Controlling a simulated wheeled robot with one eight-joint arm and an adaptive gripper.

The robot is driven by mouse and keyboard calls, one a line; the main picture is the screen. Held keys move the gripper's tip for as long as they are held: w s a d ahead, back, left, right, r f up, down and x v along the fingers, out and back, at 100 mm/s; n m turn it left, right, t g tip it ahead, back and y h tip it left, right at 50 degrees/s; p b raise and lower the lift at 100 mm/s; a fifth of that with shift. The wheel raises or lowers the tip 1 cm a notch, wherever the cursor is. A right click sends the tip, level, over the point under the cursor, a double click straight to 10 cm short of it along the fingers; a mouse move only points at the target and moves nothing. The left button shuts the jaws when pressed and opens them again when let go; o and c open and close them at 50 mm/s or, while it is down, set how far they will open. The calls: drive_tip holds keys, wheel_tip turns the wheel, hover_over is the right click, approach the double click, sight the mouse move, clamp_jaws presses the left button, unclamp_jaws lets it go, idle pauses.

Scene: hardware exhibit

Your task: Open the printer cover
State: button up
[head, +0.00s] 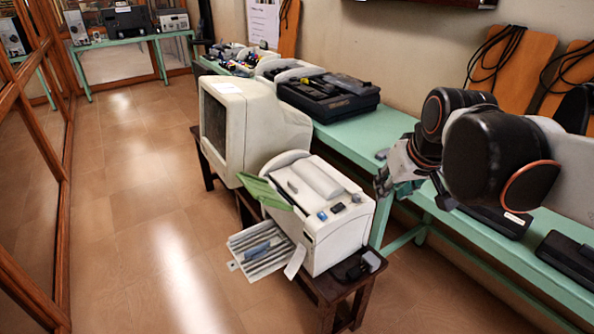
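The white printer (338,240) stands on a dark wooden stool in the middle of the head view. Its light top cover (318,180) appears closed, with a raised rounded ridge and small blue and dark buttons near its right edge. A green translucent flap (264,192) slants up at its left side, above a grey slatted tray (262,250) that sticks out low. My gripper (381,184) is to the right of the printer, appearing close to its upper right corner and holding nothing that I can see. Its small fingers do not show clearly whether they are open or shut.
A bulky old monitor (255,125) stands directly behind the printer. A long green table (365,138) with devices runs along the right wall, under my arm. A small dark object (352,270) lies on the stool (335,290) in front. The floor (140,220) at left is clear.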

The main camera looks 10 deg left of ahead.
drive_tip(key=w+a+n+p, duration=0.1)
drive_tip(key=w+a, duration=0.3)
drive_tip(key=w, duration=0.5)
drive_tip(key=n+g+y+p, duration=0.2)
drive_tip(key=n+g+p, duration=0.1)
drive_tip(key=n+p, duration=0.15)
hover_over(292, 184)
drive_tip(key=s+d, duration=0.4)
wheel_tip(292, 184, down, 14)
drive_tip(key=b+x, duration=0.4)
drive_tip(key=x, duration=0.9)
drive_tip(key=shift+w+r, duration=0.1)
drive_tip(key=shift+w, duration=0.1)
clamp_jaws()
